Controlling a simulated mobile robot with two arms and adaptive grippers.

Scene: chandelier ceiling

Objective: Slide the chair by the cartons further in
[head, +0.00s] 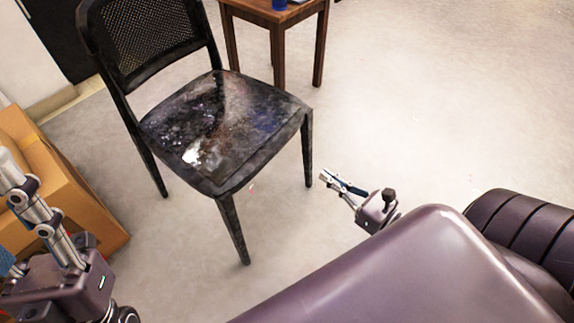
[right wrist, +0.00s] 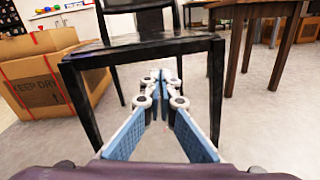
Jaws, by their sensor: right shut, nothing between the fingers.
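The black chair (head: 225,125) with a woven backrest and a glossy, blotchy seat stands upright on the floor, left of centre in the head view. In the right wrist view its seat front (right wrist: 140,48) and two near legs span the picture. My right gripper (head: 324,178) is shut and empty, low in front of the chair and apart from it. In the right wrist view its fingers (right wrist: 161,76) point between the near legs, below seat level. Cartons stand left of the chair: one (head: 75,195) in the head view, one marked KEEP DRY (right wrist: 40,90) in the wrist view. My left gripper (head: 12,220) is cut off at the left edge.
A wooden table (head: 276,14) with a blue item on it stands behind and right of the chair. It also shows in the right wrist view (right wrist: 255,10). Pale floor (head: 430,110) is open right of the chair.

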